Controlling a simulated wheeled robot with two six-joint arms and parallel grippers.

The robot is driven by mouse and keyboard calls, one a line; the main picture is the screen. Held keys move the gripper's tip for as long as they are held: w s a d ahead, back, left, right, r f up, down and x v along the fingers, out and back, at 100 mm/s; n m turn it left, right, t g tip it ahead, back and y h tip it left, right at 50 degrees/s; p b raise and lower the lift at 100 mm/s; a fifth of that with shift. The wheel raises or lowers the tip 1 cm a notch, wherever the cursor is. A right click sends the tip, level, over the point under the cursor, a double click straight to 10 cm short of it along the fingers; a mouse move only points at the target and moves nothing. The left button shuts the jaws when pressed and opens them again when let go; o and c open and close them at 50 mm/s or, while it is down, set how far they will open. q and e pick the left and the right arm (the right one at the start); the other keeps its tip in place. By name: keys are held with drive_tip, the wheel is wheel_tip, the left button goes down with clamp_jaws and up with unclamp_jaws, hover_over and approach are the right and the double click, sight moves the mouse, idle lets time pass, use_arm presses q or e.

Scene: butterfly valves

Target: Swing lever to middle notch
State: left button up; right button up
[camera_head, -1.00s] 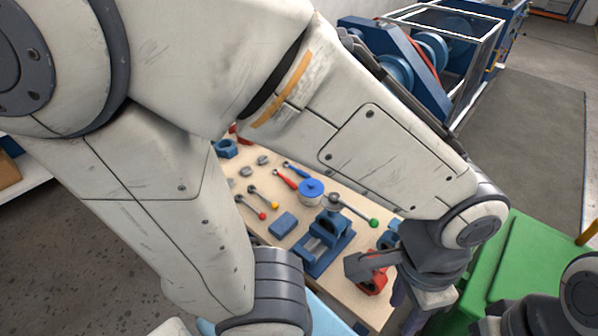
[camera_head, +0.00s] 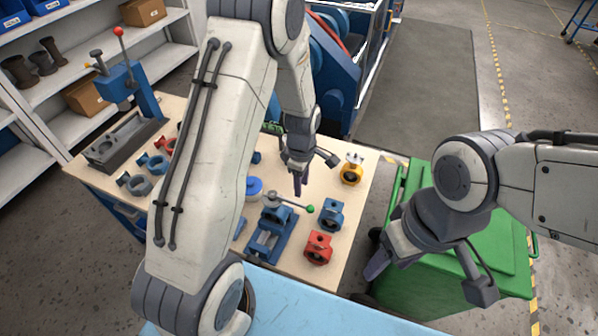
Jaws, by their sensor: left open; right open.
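A lever with a green ball knob (camera_head: 310,209) extends right from a part held in a blue vise (camera_head: 266,240) on the workbench. The lever points to the right; its notches are too small to make out. My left gripper (camera_head: 314,172) is open and empty, above the bench and beyond the lever in the picture, apart from the knob. My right gripper (camera_head: 428,276) is open and empty, over the green bin to the right of the bench. My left arm hides part of the bench left of the vise.
A blue valve (camera_head: 329,216), a red valve (camera_head: 318,247) and a yellow valve (camera_head: 351,170) stand right of the lever. A blue-lidded pot (camera_head: 254,188) is left of it. A green bin (camera_head: 495,250) stands beside the bench; shelves (camera_head: 70,80) are at left.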

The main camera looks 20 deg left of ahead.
sight(291, 202)
use_arm(q)
drive_tip(key=shift+a+f, duration=0.25)
wheel_tip(291, 202, down, 9)
drive_tip(key=b, duration=0.7)
drive_tip(key=shift+r, duration=0.1)
clamp_jaws()
idle(1.4)
